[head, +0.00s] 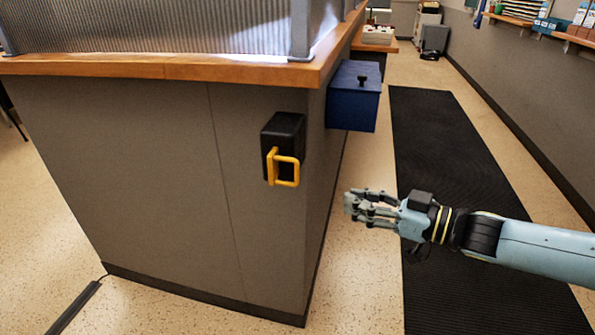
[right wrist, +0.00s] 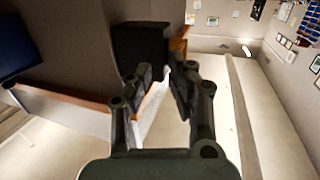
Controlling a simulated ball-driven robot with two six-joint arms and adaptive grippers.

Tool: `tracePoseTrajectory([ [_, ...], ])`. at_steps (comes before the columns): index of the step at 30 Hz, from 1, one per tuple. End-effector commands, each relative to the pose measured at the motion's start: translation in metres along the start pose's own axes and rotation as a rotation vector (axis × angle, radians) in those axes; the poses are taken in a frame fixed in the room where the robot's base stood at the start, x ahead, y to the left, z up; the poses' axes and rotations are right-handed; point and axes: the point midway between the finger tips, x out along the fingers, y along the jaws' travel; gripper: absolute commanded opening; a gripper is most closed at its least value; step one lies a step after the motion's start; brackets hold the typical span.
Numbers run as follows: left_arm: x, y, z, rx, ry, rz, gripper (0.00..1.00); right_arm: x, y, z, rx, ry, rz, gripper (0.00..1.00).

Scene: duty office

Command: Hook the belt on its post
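A black belt housing (head: 285,135) is fixed to the grey counter front near its corner. A yellow loop handle (head: 287,170), which looks like the belt's end, sits against it. No belt strap shows drawn out, and I cannot make out a post. My right gripper (head: 352,203) is to the right of the yellow handle and a little lower, apart from it. In the right wrist view its two fingers (right wrist: 163,85) stand apart with nothing between them. My left gripper is not in view.
The counter has a wooden top (head: 130,66) with a ribbed translucent screen (head: 170,27). A blue box (head: 353,98) with a black knob juts from its right side. A black floor mat (head: 440,150) lies along the aisle. The floor before the counter's corner is clear.

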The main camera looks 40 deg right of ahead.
Motion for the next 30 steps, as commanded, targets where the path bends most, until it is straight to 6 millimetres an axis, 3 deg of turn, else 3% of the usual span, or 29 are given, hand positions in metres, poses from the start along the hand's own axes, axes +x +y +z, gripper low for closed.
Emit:
tracePoseTrajectory([
  [1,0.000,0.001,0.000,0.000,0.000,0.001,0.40,0.003,-0.009,-0.019,-0.002,0.035,-0.051,0.19],
  [3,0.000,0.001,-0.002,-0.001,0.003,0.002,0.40,0.007,-0.018,-0.035,0.000,0.066,-0.096,0.19],
  [6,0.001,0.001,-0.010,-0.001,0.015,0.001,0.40,0.017,-0.022,-0.043,0.002,0.083,-0.117,0.19],
  [12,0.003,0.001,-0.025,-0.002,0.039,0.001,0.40,0.054,-0.026,-0.047,0.003,0.086,-0.113,0.19],
  [19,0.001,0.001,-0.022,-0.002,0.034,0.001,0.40,0.096,-0.030,-0.050,0.004,0.083,-0.112,0.19],
  [24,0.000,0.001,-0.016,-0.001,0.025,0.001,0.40,0.111,-0.032,-0.050,0.003,0.080,-0.112,0.19],
  [30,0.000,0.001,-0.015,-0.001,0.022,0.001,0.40,0.114,-0.033,-0.050,0.003,0.078,-0.113,0.19],
])
